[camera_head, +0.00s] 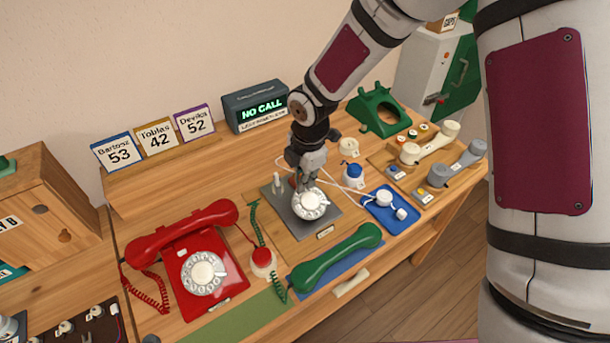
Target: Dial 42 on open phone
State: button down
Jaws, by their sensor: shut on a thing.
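The open phone is a grey base plate (326,226) on the wooden desk, with a white rotary dial (310,205) on it. My gripper (304,184) points down at the dial's upper edge and is shut there. The fingertips are small and partly dark, so the exact grip on the dial is hard to see. The green housing (379,112) stands apart at the back right. The green handset (336,257) lies in front of the plate.
A red telephone (190,262) with its handset on stands at left. Cards (157,138) reading 53, 42 and 52 and a "NO CALL" display (258,108) stand behind.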

jog(key=shift+w+a+f, duration=0.15)
jog(key=shift+f, duration=0.45)
jog(key=shift+w+a+f+b, duration=0.1)
jog(key=shift+w+f+b, duration=0.05)
jog(key=shift+f+b, duration=0.3)
jog(key=shift+w+a+f+b, duration=0.1)
jog(key=shift+w+f+b, duration=0.05)
jog(key=shift+f+b, duration=0.2)
dwell(0.7)
jog(key=shift+w, duration=0.1)
jog(key=shift+w+d+r, duration=0.1)
jog(key=shift+w+d, duration=0.25)
jog(key=shift+w, duration=0.05)
jog(key=shift+d, duration=0.15)
dwell(0.3)
jog(key=shift+w+d, duration=0.35)
jog(key=shift+d, duration=0.2)
